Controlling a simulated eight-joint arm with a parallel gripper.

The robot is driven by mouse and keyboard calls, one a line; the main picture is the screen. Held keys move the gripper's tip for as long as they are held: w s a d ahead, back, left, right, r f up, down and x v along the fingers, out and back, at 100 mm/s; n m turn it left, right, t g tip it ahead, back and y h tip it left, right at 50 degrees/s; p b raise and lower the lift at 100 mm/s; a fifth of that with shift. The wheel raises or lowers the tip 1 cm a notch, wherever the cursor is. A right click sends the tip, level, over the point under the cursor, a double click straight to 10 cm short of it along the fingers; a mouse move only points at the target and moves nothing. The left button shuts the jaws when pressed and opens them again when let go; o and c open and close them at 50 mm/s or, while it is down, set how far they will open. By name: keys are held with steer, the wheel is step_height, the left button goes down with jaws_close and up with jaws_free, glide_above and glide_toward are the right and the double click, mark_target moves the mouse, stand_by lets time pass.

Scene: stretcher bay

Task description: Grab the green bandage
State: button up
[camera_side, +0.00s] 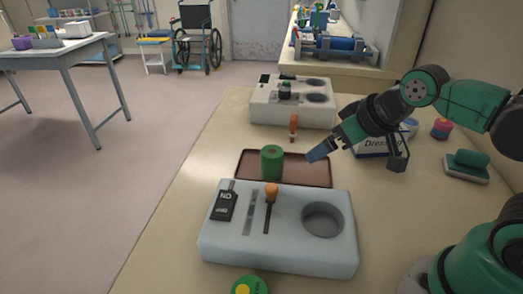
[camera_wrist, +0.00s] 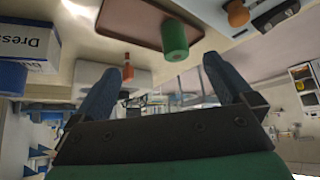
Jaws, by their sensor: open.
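The green bandage (camera_side: 271,162) is a green roll standing upright on the brown tray (camera_side: 236,166) in the side view. It also shows in the wrist view (camera_wrist: 174,40), near the top and just right of centre. My gripper (camera_side: 318,153) is to the right of the bandage, apart from it, with blue fingers. In the wrist view the two blue fingers (camera_wrist: 164,78) are spread wide with nothing between them in contact.
A pale holder (camera_side: 280,262) with a round hole, an orange-handled tool (camera_side: 270,191) and a black device stands in front of the tray. A similar white holder (camera_side: 262,108) stands behind. A Dressing box (camera_side: 374,148) is behind my gripper.

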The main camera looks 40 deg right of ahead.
steer(key=m+g+y, duration=0.2)
steer(key=m+y, duration=0.3)
steer(key=m, duration=0.7)
glide_toward(271, 158)
steer(key=f, duration=0.1)
steer(key=w+f+m+y, duration=0.1)
steer(key=f+m+y, duration=0.1)
steer(key=m, duration=0.1)
steer(key=w+d+f+m+y, duration=0.1)
steer(key=f+m+y, duration=0.1)
steer(key=m, duration=0.1)
steer(key=w+f+m+y, duration=0.1)
steer(key=f+m+y, duration=0.1)
steer(key=m, duration=0.2)
steer(key=shift+w+d, duration=0.4)
steer(key=shift+d+f+m+y, duration=0.1)
steer(key=shift+f+m+y, duration=0.25)
steer(key=shift+m+y, duration=0.25)
steer(key=shift+t, duration=0.3)
steer(key=shift+x, duration=2.75)
